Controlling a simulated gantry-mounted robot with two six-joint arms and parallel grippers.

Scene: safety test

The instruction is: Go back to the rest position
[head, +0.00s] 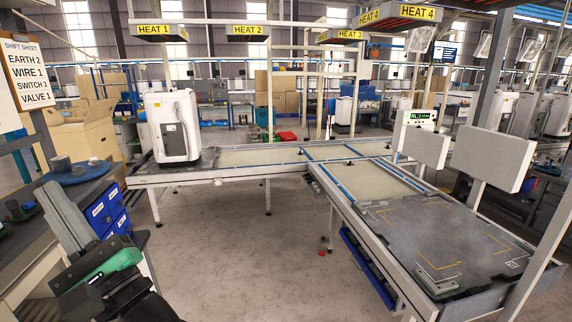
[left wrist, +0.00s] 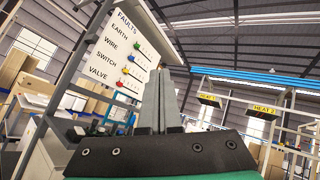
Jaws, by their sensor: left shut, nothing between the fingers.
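My left gripper (head: 50,195) is at the lower left of the head view, with its fingers pointing up and to the left, in front of the dark workbench. In the left wrist view the two grey fingers (left wrist: 166,82) lie together, pointing up, with nothing between them. The gripper is shut and empty, and its fingers touch nothing that I can see. My right gripper is in neither view.
A dark workbench (head: 88,186) with blue drawers (head: 98,215) stands at the left. A conveyor (head: 250,158) carries a white machine (head: 172,125). A dark tray (head: 400,222) lies at the right. A faults board (left wrist: 122,62) stands behind the fingers. The middle floor is clear.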

